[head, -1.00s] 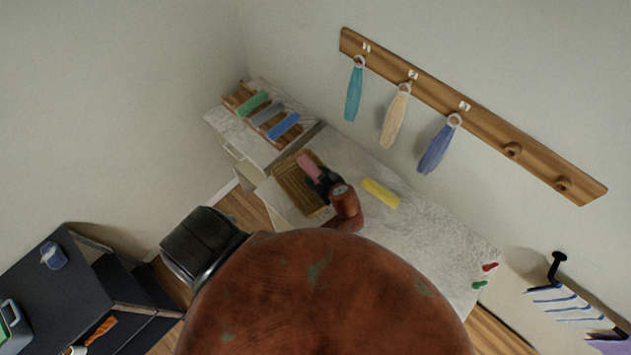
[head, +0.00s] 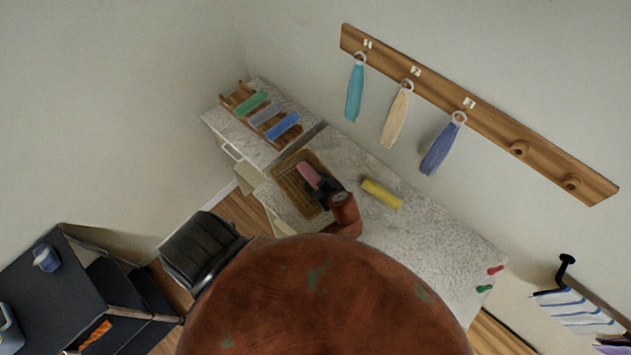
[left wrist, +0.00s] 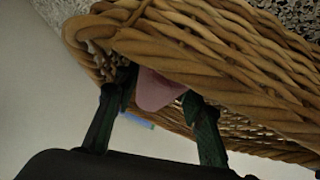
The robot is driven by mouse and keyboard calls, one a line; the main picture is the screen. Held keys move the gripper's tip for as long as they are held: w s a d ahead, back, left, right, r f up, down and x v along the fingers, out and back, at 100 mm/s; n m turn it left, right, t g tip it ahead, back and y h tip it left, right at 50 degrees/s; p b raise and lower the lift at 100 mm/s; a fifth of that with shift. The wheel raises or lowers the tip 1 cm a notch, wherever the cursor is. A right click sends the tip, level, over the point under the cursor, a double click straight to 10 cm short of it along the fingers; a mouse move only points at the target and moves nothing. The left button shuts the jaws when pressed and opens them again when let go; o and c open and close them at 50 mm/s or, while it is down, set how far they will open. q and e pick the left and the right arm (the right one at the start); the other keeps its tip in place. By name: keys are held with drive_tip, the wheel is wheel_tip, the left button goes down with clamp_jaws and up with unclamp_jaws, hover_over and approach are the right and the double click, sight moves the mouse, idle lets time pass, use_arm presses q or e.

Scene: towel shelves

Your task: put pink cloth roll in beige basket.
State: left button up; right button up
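The pink cloth roll (head: 309,174) is over the beige wicker basket (head: 281,186), which stands on the marble-topped counter. My left gripper (head: 322,187) is at the roll's near end, above the basket. In the left wrist view the roll (left wrist: 158,92) sits between the two fingers (left wrist: 160,100), which appear to touch its sides. The basket's braided rim (left wrist: 225,70) is close around the fingers there. The roll's far end is hidden behind the rim, and I cannot tell whether it touches the basket floor.
A yellow roll (head: 381,193) lies on the counter right of the basket. A wooden rack (head: 235,98) with green, grey and blue rolls stands behind. Towels hang from a wall rail (head: 480,113). A dark shelf unit (head: 70,290) is at lower left. Open counter (head: 430,235) lies to the right.

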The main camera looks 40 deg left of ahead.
sight(317, 181)
use_arm(q)
drive_tip(key=shift+o, duration=0.9)
drive_tip(key=shift+r, duration=0.2)
drive_tip(key=v, duration=0.7)
drive_tip(key=shift+w+a+r, duration=0.15)
drive_tip(key=shift+s+d+r, duration=0.2)
drive_tip(key=shift+d+r, duration=0.05)
drive_tip(key=shift+r, duration=0.2)
